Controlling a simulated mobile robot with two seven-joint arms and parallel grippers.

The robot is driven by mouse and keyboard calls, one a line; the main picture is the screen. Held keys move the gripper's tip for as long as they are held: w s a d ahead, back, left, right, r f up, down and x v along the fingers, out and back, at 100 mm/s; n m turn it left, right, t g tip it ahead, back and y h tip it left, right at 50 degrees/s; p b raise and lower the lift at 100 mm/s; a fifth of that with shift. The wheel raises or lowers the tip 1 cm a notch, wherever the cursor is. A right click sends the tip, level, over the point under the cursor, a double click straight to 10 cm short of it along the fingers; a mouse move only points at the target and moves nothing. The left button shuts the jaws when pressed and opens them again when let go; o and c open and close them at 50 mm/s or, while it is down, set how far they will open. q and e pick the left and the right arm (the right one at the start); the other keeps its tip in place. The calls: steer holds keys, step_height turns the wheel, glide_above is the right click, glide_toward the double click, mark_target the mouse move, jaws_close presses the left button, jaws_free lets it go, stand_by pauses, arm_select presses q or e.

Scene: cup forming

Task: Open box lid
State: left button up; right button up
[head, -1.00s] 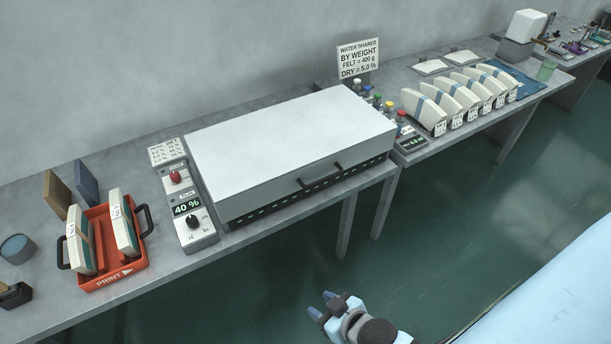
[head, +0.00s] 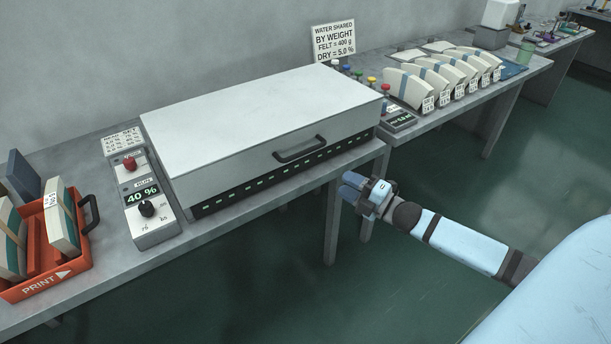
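The box (head: 245,175) is a wide grey-white case on the grey table, with a row of dark slots along its lower front. Its flat white lid (head: 260,103) is down. A dark bar handle (head: 300,149) is on the lid's front face, right of the middle. My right gripper (head: 347,186) is in front of the table's edge, below and to the right of the handle, apart from it. Its blue fingertips point left toward the table; whether they are apart is hard to see. My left gripper is not in view.
A control unit (head: 153,222) reading 40 % stands left of the box. A red tray (head: 45,277) marked PRINT holds white-and-green blocks at far left. A sign (head: 332,42), coloured knobs and several white fan-shaped pieces (head: 408,88) are to the right. The floor in front is clear.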

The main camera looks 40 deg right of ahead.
mark_target(306, 150)
steer(key=w+a+r, duration=0.1)
steer(key=w, duration=0.3)
steer(key=w+a+r+n, duration=0.1)
steer(key=w, duration=0.4)
steer(key=w+a+r+n+b, duration=0.1)
steer(key=w, duration=0.3)
steer(key=shift+w+a+r+y, duration=0.3)
steer(key=shift+y, duration=0.1)
jaws_close()
